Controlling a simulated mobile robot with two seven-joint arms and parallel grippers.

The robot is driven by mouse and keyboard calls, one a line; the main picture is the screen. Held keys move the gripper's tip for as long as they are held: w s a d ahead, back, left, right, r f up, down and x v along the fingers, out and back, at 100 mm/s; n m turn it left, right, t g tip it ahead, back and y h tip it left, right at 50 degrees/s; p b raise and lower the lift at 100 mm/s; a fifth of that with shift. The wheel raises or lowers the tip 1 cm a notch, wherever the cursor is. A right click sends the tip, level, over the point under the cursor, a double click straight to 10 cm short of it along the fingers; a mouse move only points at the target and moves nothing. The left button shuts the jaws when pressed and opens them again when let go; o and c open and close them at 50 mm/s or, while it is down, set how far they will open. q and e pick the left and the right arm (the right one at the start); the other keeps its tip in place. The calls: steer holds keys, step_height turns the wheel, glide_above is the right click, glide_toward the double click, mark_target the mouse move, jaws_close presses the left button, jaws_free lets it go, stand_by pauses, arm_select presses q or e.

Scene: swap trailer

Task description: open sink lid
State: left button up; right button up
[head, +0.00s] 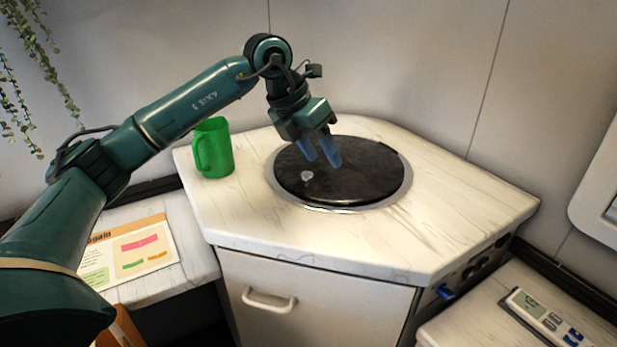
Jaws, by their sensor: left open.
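The sink lid (363,182) is a dark round disc with a small pale knob (306,176) on its left front part. It lies flat inside a metal sink rim (345,209) in the white marbled counter. My left gripper (321,161) hangs over the back left of the lid, its blue fingers pointing down and apart. It is open, with nothing between the fingers, behind and to the right of the knob. Whether the fingertips touch the lid I cannot tell. My right gripper is not in view.
A green mug (213,148) stands on the counter left of the sink, close beneath my left arm. A cabinet with a white handle (269,300) is below. A printed sheet (128,249) lies at lower left, a white device (545,318) at lower right.

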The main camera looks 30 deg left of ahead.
mark_target(307, 174)
arm_select(q)
steer(key=a+r+n+y, duration=0.1)
steer(key=a+r+y, duration=0.2)
steer(key=a, duration=0.4)
steer(key=shift+t, duration=0.3)
steer(key=x, duration=1.2)
steer(key=shift+w+d+f, duration=0.1)
steer(key=shift+w+f, duration=0.15)
steer(key=shift+w, duration=0.15)
jaws_close()
